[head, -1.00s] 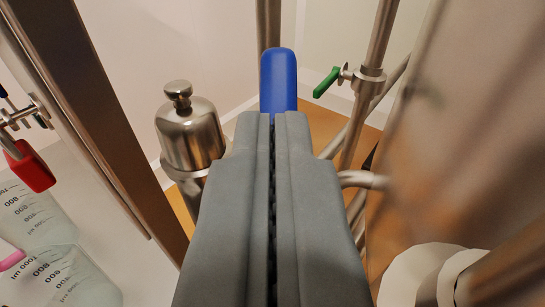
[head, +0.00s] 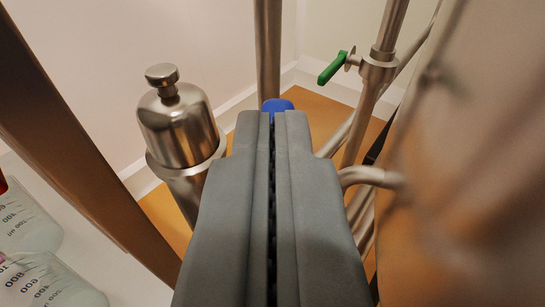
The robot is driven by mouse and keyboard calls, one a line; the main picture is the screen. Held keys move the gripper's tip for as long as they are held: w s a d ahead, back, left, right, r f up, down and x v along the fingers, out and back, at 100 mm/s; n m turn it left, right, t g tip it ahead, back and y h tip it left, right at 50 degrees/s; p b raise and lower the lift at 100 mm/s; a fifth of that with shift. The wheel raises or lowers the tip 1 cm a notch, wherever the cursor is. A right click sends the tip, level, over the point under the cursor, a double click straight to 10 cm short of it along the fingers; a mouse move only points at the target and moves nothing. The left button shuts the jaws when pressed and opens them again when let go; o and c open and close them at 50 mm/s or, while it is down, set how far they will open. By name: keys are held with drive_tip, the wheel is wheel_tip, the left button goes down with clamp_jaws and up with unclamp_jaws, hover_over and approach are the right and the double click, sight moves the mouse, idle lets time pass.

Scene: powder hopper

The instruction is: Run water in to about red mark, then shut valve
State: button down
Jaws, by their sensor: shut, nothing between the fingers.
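My gripper (head: 272,118) is shut, its two grey fingers pressed together in the middle of the head view. A blue handle (head: 278,104) shows just beyond the fingertips, mostly hidden behind them; I cannot tell whether they touch it. A green valve handle (head: 333,68) sits on a steel pipe at the upper right, apart from my gripper. No red level mark shows in this view. I cannot see any water running.
A steel capped cylinder (head: 178,130) stands left of my fingers. A brown post (head: 75,140) slants across the left. Graduated beakers (head: 45,282) stand at lower left. A vertical steel pipe (head: 268,50) rises behind the blue handle. A blurred steel surface (head: 470,170) fills the right.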

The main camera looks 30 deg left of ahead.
drive_tip(key=shift+w+a+f, duration=0.1)
drive_tip(key=shift+w+f, duration=0.05)
drive_tip(key=shift+f, duration=0.15)
idle(0.5)
